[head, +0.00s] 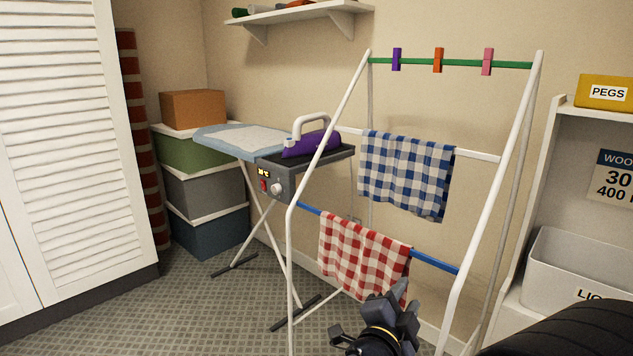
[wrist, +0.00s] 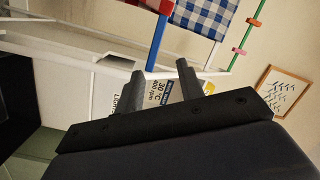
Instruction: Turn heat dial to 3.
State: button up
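The heat dial (head: 277,188) is a small pale round knob on the front of the dark grey iron station (head: 292,178). A small lit display (head: 264,172) and a red switch (head: 263,185) sit to its left. The dial is too small for me to read its setting. It is not in the wrist view. My gripper (head: 392,308) is low in front of the drying rack, to the right of the dial and well apart from it. In the wrist view the two fingers (wrist: 161,80) stand apart with nothing between them.
A white drying rack (head: 519,120) with checked cloths stands close to the iron station, its left leg just right of the dial. An ironing board (head: 215,140), stacked boxes (head: 204,190) and a louvred door (head: 60,130) are left. Carpet (head: 220,310) is clear at front left.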

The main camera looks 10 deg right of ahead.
aim_at(276, 189)
jog(key=i+j+z, duration=0.2)
jog(key=i+j, duration=0.15)
jog(key=j, duration=0.25)
jog(key=i+j+z, duration=0.2)
jog(key=i+j, duration=0.15)
jog(key=j, duration=0.3)
jog(key=i+j+z, duration=0.1)
jog(key=j, duration=0.2)
jog(key=i+j+z, duration=0.1)
jog(key=j, duration=0.25)
jog(key=i+j, duration=0.15)
jog(key=j, duration=0.2)
jog(key=i+j, duration=0.15)
jog(key=j, duration=0.15)
jog(key=i+j, duration=0.2)
jog(key=j, duration=0.15)
